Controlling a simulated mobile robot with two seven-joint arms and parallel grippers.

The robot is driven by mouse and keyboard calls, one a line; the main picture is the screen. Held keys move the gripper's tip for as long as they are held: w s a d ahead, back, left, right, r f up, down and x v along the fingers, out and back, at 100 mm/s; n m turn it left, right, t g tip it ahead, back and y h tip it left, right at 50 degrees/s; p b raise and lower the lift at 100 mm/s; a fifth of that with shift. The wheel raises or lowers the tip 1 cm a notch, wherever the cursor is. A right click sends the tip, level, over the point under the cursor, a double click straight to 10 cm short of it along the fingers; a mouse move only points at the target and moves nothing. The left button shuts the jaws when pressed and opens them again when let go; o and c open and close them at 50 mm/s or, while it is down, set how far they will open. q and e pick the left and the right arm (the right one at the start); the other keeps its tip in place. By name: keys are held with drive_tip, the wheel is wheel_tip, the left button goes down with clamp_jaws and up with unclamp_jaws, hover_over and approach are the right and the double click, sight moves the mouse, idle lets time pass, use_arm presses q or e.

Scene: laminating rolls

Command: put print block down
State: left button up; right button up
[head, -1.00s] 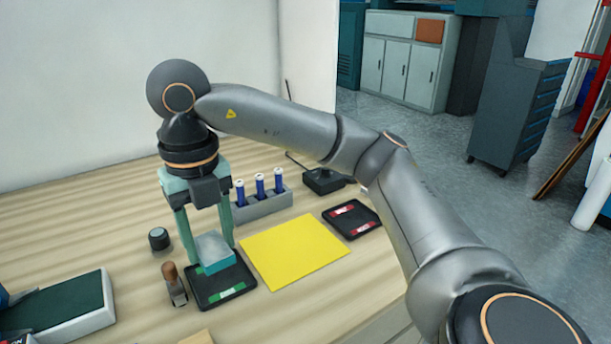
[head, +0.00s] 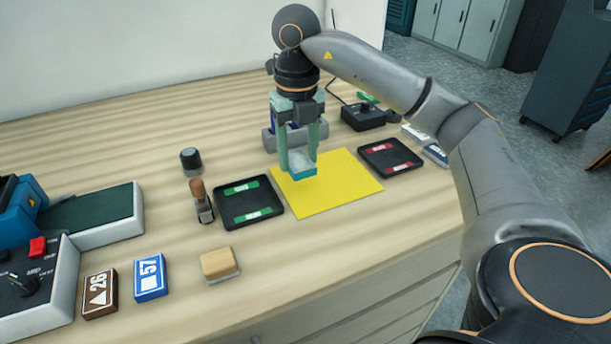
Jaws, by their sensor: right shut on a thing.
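The print block (head: 301,171), pale on top with a teal lower part, is between the fingers of my right gripper (head: 299,158), which is shut on it. The block is over the left back part of the yellow sheet (head: 340,188). I cannot tell whether its underside touches the sheet or hangs just above it. My left gripper is not in view.
A black tray with green labels (head: 249,201) lies left of the sheet, and one with red labels (head: 390,156) right of it. A grey rack (head: 270,141) stands behind the gripper. A stamp (head: 202,203) and a wooden-topped block (head: 219,263) are left and in front.

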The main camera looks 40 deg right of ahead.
sight(305, 184)
drive_tip(key=shift+w+d+f, duration=0.1)
drive_tip(key=shift+d+f, duration=0.35)
drive_tip(key=shift+f, duration=0.05)
drive_tip(key=f, duration=0.2)
drive_tip(key=d+f, duration=0.1)
drive_tip(key=shift+w+d+f+b, duration=0.15)
drive_tip(key=shift+d+f+b, duration=0.05)
drive_tip(key=shift+f+b, duration=0.2)
drive_tip(key=shift+f, duration=0.35)
drive_tip(key=shift+a+f, duration=0.1)
drive_tip(key=shift+f, duration=0.15)
drive_tip(key=o, duration=1.3)
drive_tip(key=shift+r, duration=0.1)
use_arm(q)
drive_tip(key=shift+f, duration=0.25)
use_arm(e)
drive_tip(key=shift+o, duration=0.2)
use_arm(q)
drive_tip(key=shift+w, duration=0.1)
